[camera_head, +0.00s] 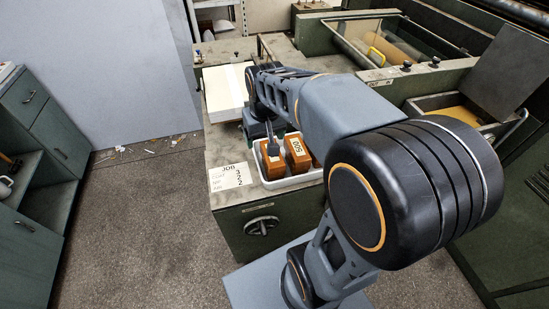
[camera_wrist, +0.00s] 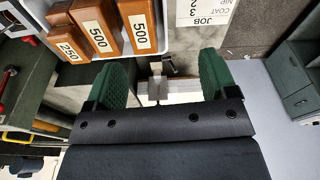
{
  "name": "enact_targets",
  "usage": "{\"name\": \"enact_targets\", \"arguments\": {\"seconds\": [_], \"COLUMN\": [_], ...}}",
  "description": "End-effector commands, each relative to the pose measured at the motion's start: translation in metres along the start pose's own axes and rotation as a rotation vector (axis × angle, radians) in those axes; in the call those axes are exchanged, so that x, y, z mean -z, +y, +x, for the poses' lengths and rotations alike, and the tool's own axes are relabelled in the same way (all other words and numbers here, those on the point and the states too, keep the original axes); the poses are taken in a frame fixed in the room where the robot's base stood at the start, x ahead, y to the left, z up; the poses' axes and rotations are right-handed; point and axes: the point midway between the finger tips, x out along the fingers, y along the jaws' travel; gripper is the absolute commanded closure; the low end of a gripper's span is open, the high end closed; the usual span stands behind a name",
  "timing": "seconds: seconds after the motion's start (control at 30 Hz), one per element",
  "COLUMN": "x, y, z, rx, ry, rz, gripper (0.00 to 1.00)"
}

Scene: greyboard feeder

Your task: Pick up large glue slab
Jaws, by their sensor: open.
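Two large orange-brown glue slabs labelled 500 show in the wrist view, one at the right (camera_wrist: 138,20) and one in the middle (camera_wrist: 97,25). A smaller slab labelled 250 (camera_wrist: 62,42) is left of them. In the head view a slab (camera_head: 271,163) and another labelled 500 (camera_head: 298,153) sit in a white tray (camera_head: 290,183); my arm hides part of the tray. My gripper (camera_wrist: 163,62) is open, its green fingers wide apart with no slab between them. The slabs lie toward the upper left of the wrist view, apart from the fingers' gap.
A job card (camera_head: 230,177) lies on the machine's top left of the tray. A white stack (camera_head: 226,92) stands behind, on the same top. An open trough (camera_head: 375,42) is at the back right. A green cabinet (camera_head: 45,135) stands left, with clear floor (camera_head: 140,220) between.

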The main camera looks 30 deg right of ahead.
Motion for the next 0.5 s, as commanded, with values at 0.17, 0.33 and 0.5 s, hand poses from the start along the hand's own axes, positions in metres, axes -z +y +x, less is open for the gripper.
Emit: {"name": "enact_targets", "arguments": {"seconds": [0.17, 0.33, 0.5], "x": [0.04, 0.059, 0.062], "y": [0.029, 0.046, 0.051], "z": [0.038, 0.061, 0.088], "rx": [-0.007, -0.007, -0.006], "ry": [-0.09, -0.139, -0.158], "rz": [0.065, 0.098, 0.105], "gripper": [0.21, 0.21, 0.21]}}
